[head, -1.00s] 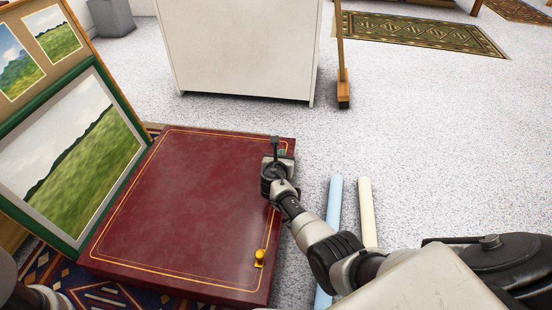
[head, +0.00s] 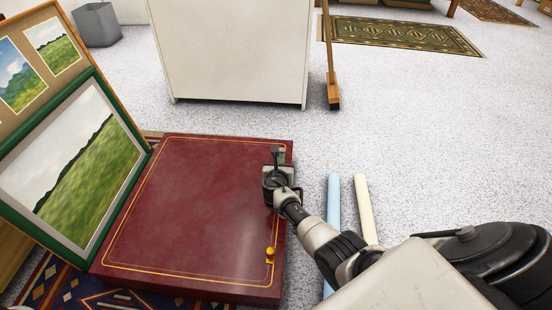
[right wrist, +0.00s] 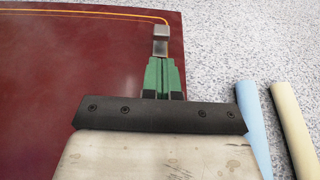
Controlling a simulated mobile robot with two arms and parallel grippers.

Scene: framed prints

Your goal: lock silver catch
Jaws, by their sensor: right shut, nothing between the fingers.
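A dark red box or case (head: 190,205) with a gold line border lies flat. The silver catch (right wrist: 160,38) is a small grey piece near its far right corner, seen in the right wrist view. My right gripper (right wrist: 163,66) has green fingers, shut and empty, with their tips right at the near end of the catch; I cannot tell whether they touch it. In the head view the right gripper (head: 279,155) hides most of that corner. A gold catch (head: 270,255) sits at the near right edge of the box. My left gripper is not in view.
A green-framed landscape print (head: 75,165) leans at the left of the box. A pale blue tube (head: 333,200) and a cream tube (head: 363,205) lie on the floor to the right. A white cabinet (head: 235,50) and a broom (head: 333,95) stand behind.

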